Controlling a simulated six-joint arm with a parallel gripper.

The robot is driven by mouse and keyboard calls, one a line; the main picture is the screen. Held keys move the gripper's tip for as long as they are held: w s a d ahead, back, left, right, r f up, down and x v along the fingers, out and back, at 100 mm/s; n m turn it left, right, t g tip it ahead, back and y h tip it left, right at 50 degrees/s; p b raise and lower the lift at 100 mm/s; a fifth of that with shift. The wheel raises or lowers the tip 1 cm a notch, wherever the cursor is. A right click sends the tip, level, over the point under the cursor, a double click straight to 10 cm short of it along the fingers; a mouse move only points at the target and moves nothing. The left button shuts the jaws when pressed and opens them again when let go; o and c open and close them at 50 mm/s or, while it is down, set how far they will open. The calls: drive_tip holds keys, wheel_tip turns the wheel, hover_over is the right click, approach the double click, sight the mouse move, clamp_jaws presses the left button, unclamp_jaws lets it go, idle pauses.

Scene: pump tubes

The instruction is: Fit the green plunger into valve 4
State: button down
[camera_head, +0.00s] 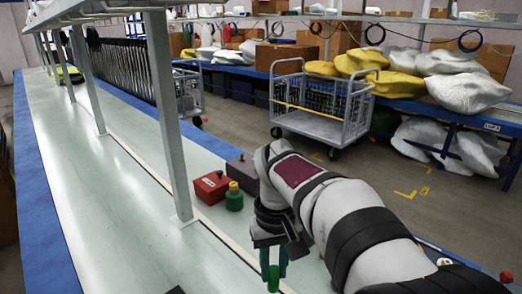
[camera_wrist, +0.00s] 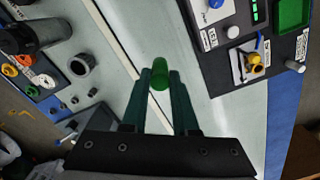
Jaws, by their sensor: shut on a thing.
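My gripper (camera_head: 270,264) hangs low over the pale bench top (camera_head: 110,200), near the bottom of the head view. In the wrist view my gripper (camera_wrist: 160,84) has its dark green fingers shut on the green plunger (camera_wrist: 160,70), a short bright green cylinder. The plunger also shows in the head view (camera_head: 273,280), sticking out below the fingertips. Several ringed ports show at the left of the wrist view, among them orange rings (camera_wrist: 9,71), a green ring (camera_wrist: 32,91) and a grey collar (camera_wrist: 80,65). I cannot tell which one is valve 4.
A red box (camera_head: 211,188), a green container (camera_head: 234,197) and a grey box (camera_head: 241,170) stand near my arm. A grey post (camera_head: 166,110) rises from the bench. In the wrist view a dark control panel (camera_wrist: 235,60) lies right; bare bench lies between it and the ports.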

drive_tip(key=s+d+r+m, duration=0.2)
drive_tip(key=s+d+m, duration=0.1)
drive_tip(key=d, duration=0.5)
drive_tip(key=w+a+n, duration=0.1)
drive_tip(key=a, duration=0.1)
drive_tip(key=w+a+f+n, duration=0.1)
drive_tip(key=a, duration=0.2)
drive_tip(key=w+a+f+n, duration=0.1)
drive_tip(key=a, duration=0.1)
drive_tip(key=shift+w+a+f+n, duration=0.25)
drive_tip(key=shift+w+n, duration=0.05)
drive_tip(key=shift+n, duration=0.1)
drive_tip(key=a+f+n, duration=0.4)
drive_tip(key=a, duration=0.6)
drive_tip(key=a+f+n, duration=0.4)
drive_tip(key=a, duration=0.6)
drive_tip(key=s+a+f, duration=0.1)
drive_tip(key=a+f, duration=0.2)
drive_tip(key=a, duration=0.1)
drive_tip(key=s+a+f, duration=0.1)
drive_tip(key=a+f, duration=0.2)
drive_tip(key=f, duration=0.1)
drive_tip(key=s+a+f, duration=0.1)
drive_tip(key=a+f, duration=0.3)
drive_tip(key=shift+s+a+f, duration=0.1)
drive_tip(key=shift+s+a, duration=0.25)
